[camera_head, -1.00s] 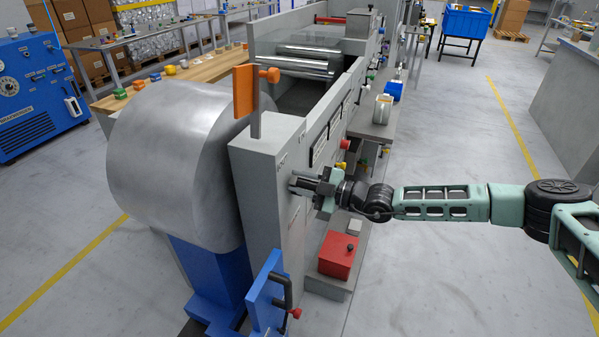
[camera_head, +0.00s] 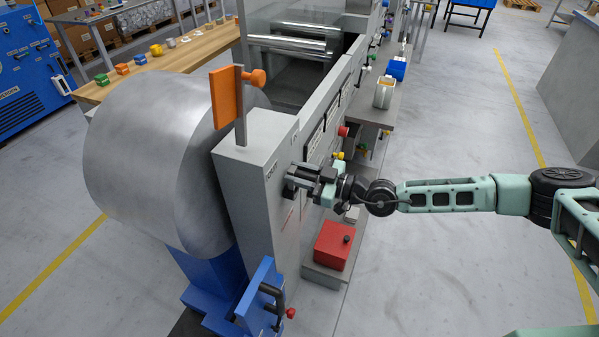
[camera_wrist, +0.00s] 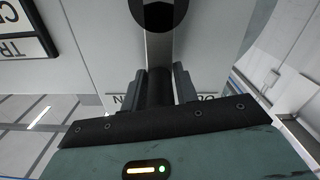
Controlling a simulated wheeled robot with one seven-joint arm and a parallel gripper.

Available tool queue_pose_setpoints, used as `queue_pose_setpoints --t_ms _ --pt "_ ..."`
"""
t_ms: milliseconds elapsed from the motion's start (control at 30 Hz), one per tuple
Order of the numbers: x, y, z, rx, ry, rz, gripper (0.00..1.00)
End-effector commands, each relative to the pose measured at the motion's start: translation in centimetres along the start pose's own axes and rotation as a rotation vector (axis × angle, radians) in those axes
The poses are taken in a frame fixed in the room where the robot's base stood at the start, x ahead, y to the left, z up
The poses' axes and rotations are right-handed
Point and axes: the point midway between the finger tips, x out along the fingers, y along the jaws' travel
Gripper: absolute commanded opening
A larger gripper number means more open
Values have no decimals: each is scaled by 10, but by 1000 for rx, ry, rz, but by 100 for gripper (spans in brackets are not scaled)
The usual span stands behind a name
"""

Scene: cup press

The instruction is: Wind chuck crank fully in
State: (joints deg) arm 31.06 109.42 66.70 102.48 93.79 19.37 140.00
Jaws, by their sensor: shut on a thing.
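The chuck crank shows in the wrist view as a grey flat arm (camera_wrist: 159,50) that runs from a black round knob or hub at the top edge down to a black grip (camera_wrist: 159,85). My gripper (camera_wrist: 161,90) has its two fingers on either side of this black grip and is shut on it. In the head view my gripper (camera_head: 297,181) is at the side face of the grey end housing (camera_head: 240,170), and it hides most of the crank there. Partly covered lettering shows on the face behind the fingers in the wrist view.
A large silver roll (camera_head: 140,160) sits left of the housing. A blue bracket with a black handle (camera_head: 262,300) stands low in front. A red box (camera_head: 333,246) is below my gripper. A red button (camera_head: 343,131) is just beyond.

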Motion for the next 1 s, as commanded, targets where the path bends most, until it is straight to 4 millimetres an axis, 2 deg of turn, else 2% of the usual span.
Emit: queue_pose_setpoints --t_ms 33,433,467,500,1000 --pt "0 4 -1 -2 2 9 0" --pt "0 4 0 5 -1 8 0" --pt "0 4 0 5 -1 8 35" --pt "0 4 0 5 -1 8 45" --pt "-6 1 2 7 -2 2 45"
